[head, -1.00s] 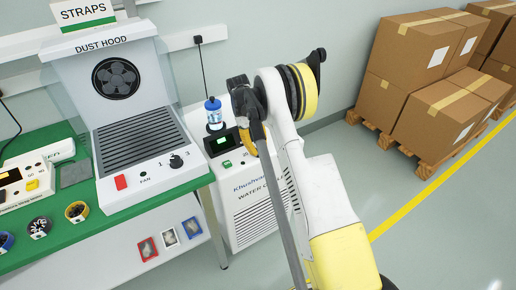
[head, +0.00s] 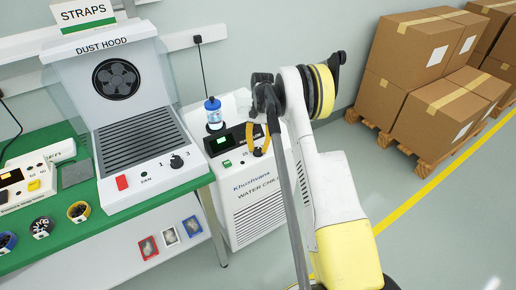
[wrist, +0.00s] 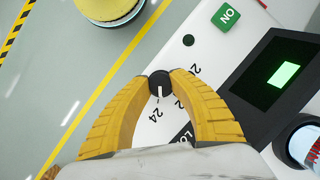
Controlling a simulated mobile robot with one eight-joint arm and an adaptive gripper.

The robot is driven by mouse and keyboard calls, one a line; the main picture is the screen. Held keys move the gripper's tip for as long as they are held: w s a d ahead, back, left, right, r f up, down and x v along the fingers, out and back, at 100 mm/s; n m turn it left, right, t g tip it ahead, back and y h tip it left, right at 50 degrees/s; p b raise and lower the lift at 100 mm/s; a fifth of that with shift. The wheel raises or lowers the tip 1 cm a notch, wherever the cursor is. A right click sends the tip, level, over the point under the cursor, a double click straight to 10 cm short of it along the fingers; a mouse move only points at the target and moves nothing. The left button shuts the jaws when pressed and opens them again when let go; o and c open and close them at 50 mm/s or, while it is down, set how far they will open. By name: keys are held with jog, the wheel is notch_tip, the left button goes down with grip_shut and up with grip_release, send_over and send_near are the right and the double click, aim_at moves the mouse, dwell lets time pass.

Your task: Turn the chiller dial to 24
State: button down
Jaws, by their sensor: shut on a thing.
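The chiller dial (wrist: 160,84) is a small black knob with a white pointer line. In the wrist view it sits between the tips of my gripper (wrist: 161,76), whose yellow fingers are shut on it from both sides. The pointer line points down the picture, toward the printed 24 (wrist: 156,115) or very near it. Another number beside it is partly covered by a finger. In the head view my gripper (head: 258,147) is at the top panel of the white water chiller (head: 255,200), and the dial is mostly hidden by the fingers.
The chiller's dark display (wrist: 283,75) with a green lit patch is beside the right finger. A green button (wrist: 226,16) and a blue-capped bottle (head: 214,115) are close by. The dust hood (head: 135,120) stands on the green bench at left. Cartons (head: 445,110) stand at right.

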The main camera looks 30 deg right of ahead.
jog(key=shift+m+t+y, duration=0.3)
jog(key=shift+m+y, duration=0.1)
jog(key=shift+m, duration=0.8)
jog(key=c, duration=1.1)
grip_release()
jog(key=v, duration=1.2)
jog(key=shift+s, duration=0.15)
